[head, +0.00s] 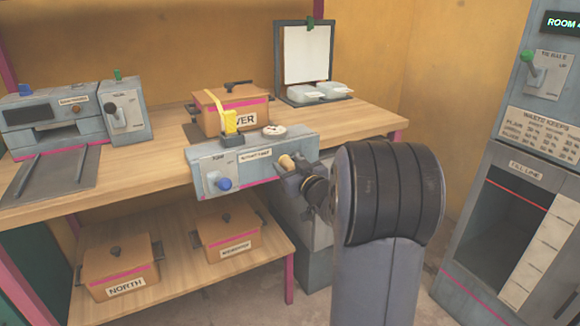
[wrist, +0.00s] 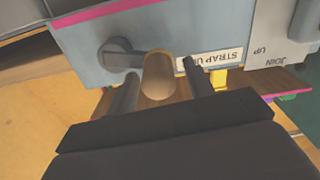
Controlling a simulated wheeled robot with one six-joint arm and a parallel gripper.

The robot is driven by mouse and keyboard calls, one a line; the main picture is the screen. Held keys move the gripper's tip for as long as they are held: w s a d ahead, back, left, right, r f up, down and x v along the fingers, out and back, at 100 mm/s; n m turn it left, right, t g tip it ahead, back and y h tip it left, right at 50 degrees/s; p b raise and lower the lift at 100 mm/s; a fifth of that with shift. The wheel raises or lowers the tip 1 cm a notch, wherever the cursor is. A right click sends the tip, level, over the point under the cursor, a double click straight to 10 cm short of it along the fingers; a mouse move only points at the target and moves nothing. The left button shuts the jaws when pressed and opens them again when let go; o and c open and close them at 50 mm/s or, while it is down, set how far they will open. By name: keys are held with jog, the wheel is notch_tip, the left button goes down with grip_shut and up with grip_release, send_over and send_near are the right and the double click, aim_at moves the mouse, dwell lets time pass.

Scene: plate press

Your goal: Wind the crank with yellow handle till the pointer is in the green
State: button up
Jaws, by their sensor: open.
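The crank has a tan, wood-coloured handle (head: 287,161) at the right end of a grey-blue press box (head: 240,165) on the bench. In the wrist view the handle (wrist: 158,76) sticks out toward me from a dark crank arm (wrist: 122,56). My gripper (head: 299,168) is at the handle; in the wrist view its two open fingers (wrist: 158,92) stand on either side of it, with gaps showing. A small white round dial (head: 273,131) lies on top of the box; its pointer and any green zone are too small to read.
A blue-knobbed lever (head: 222,183) is on the box front. A yellow strap piece (head: 228,120) stands on top, before an orange lidded pot (head: 232,100). More pots (head: 120,270) sit on the lower shelf. A grey cabinet (head: 520,200) stands at right.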

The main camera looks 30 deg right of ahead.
grip_shut()
dwell(0.4)
jog(key=shift+r, duration=0.1)
jog(key=m+p, duration=0.1)
jog(key=p, duration=0.1)
jog(key=r+m+p, duration=0.1)
jog(key=p, duration=0.1)
jog(key=shift+d+r, duration=0.2)
jog(key=shift+d, duration=0.1)
jog(key=m+p, duration=0.1)
jog(key=p, duration=0.1)
jog(key=r+m+p, duration=0.1)
jog(key=m, duration=0.1)
jog(key=shift+d+p, duration=0.4)
jog(key=shift+d+r+m+p, duration=0.15)
jog(key=shift+d+m+p, duration=0.3)
jog(key=shift+m+p, duration=0.6)
jog(key=shift+d+r+m+p, duration=0.2)
jog(key=shift+d+m+p, duration=0.25)
jog(key=shift+m+p, duration=0.6)
jog(key=shift+d+r+m+p, duration=0.15)
jog(key=shift+d+m+p, duration=0.3)
jog(key=shift+m+p, duration=0.6)
